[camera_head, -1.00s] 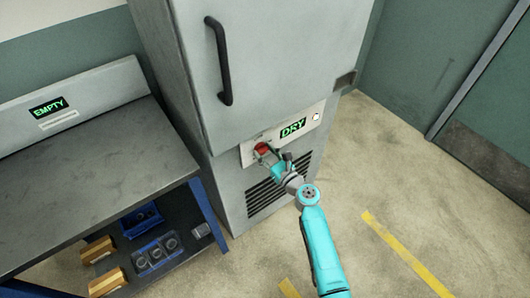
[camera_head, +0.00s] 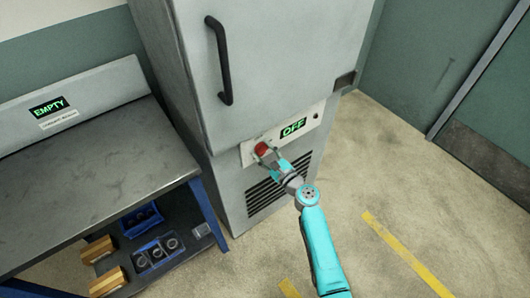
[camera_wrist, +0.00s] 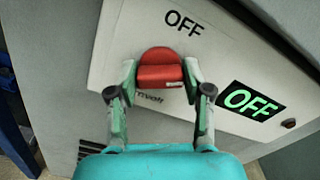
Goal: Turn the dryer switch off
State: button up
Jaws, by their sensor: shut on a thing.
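The dryer (camera_head: 268,60) is a tall grey cabinet with a light control panel (camera_head: 316,117) below its door. The panel's display (camera_head: 293,129) reads OFF in green, and it also shows in the wrist view (camera_wrist: 251,102). The red switch knob (camera_wrist: 160,70) sits on the panel under a printed OFF label (camera_wrist: 184,22); it also shows in the head view (camera_head: 261,148). My gripper (camera_wrist: 160,78) is at the knob, with one finger on each side, shut on it. The knob's lower side is partly hidden in the head view.
A grey workbench (camera_head: 90,155) with a green EMPTY display (camera_head: 48,107) stands at left. Its lower shelf holds blue bins (camera_head: 158,252) and boxes (camera_head: 98,249). A black door handle (camera_head: 218,62) is above the panel. The floor (camera_head: 390,180) at right is clear.

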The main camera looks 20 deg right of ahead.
jog(key=n, duration=0.6)
jog(key=shift+a+f, duration=0.1)
jog(key=n, duration=0.6)
jog(key=shift+f, duration=0.1)
dwell(0.5)
jog(key=o, duration=1.2)
jog(key=shift+c, duration=0.2)
jog(key=v, duration=1.2)
